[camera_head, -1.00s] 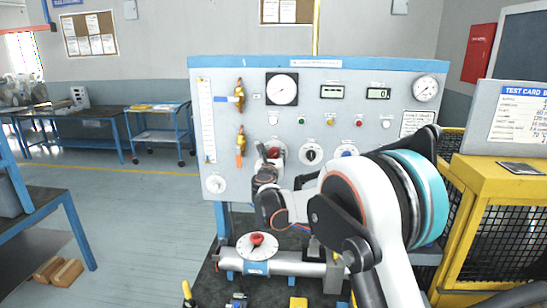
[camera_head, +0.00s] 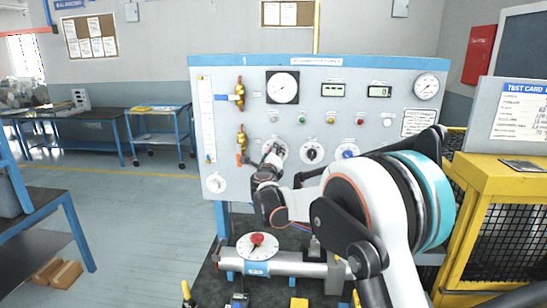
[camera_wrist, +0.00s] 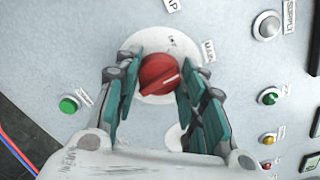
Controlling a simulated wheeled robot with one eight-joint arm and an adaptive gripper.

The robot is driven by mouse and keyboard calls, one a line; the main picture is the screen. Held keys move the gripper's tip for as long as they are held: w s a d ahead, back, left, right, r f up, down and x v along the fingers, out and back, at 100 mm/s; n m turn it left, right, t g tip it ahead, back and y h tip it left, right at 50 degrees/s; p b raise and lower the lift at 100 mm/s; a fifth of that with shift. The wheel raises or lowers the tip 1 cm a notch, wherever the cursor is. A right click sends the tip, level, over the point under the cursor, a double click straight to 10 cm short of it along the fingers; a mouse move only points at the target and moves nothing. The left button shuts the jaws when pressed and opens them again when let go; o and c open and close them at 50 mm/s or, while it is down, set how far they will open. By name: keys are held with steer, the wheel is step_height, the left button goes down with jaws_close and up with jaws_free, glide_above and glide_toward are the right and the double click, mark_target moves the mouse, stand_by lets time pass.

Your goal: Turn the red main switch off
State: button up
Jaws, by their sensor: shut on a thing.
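The red main switch (camera_wrist: 158,74) is a round red knob on a pale round plate, with a white line pointing right and slightly up in the wrist view. My gripper (camera_wrist: 157,72) has its teal-padded fingers on both sides of the knob and is shut on it. In the head view my gripper (camera_head: 273,158) is at the panel's lower middle and largely covers the switch. The grey panel (camera_head: 320,115) is upright with a blue top edge.
Gauges, two digital displays and small lamps sit above the switch. A black knob (camera_head: 312,153) and a blue knob (camera_head: 347,152) are to its right. A pipe with a red-knobbed dial (camera_head: 257,246) lies below.

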steer(key=shift+a+n+b, duration=0.15)
steer(key=shift+n+b, duration=0.2)
steer(key=shift+n, duration=3.35)
steer(key=o, duration=1.1)
steer(key=shift+f, duration=0.1)
steer(key=shift+c, duration=0.2)
steer(key=s, duration=1.2)
steer(key=shift+a, duration=0.2)
